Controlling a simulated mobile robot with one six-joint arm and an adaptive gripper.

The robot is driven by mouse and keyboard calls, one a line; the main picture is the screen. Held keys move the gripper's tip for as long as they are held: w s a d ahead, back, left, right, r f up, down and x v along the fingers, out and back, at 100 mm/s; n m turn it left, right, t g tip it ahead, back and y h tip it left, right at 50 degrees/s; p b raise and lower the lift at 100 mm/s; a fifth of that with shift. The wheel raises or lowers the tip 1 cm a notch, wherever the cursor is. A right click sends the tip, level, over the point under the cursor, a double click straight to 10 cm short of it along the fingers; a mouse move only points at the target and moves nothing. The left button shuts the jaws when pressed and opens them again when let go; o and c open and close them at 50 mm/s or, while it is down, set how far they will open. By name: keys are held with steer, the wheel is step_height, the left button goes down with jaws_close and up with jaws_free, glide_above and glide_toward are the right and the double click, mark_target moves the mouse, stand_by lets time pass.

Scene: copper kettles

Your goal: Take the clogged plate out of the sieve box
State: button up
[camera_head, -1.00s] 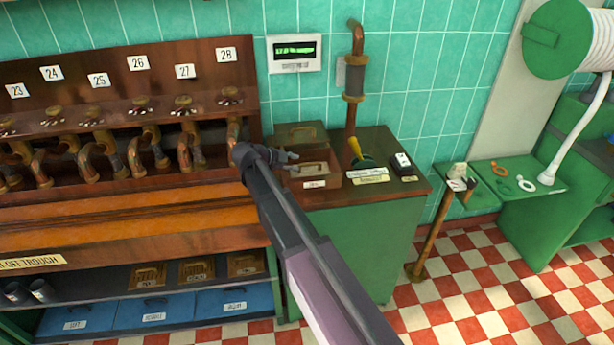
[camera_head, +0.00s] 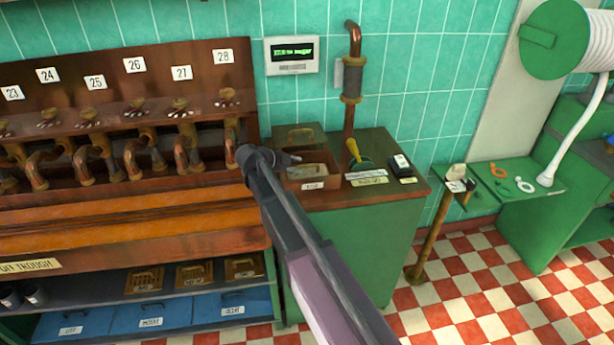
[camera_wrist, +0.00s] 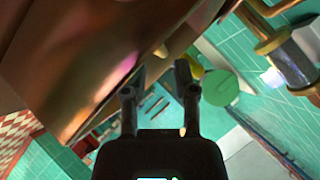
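The sieve box (camera_head: 334,179) is a small copper-brown box with a white label on its front, on top of the green cabinet (camera_head: 362,240). My gripper (camera_head: 292,160) is at its left end, about level with its top. In the wrist view my gripper (camera_wrist: 160,76) has its two dark fingers apart, with no plate clearly seen between them. A large shiny copper-brown surface fills the upper left of that view, close to the fingers; I cannot tell which part it is. The clogged plate cannot be made out clearly; my gripper and the box walls partly hide the inside.
Behind the box stands a brown panel with a handle (camera_head: 300,134). A yellow-handled tool (camera_head: 354,150) and a black-and-white device (camera_head: 401,166) are on the right. A vertical copper pipe (camera_head: 350,92) rises behind. The trough bench with bent pipes (camera_head: 130,165) is on the left.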

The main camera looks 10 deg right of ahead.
mark_target(306, 166)
steer(key=shift+b+x, duration=1.2)
steer(key=shift+x, duration=1.4)
steer(key=shift+d+r, duration=0.15)
jaws_close()
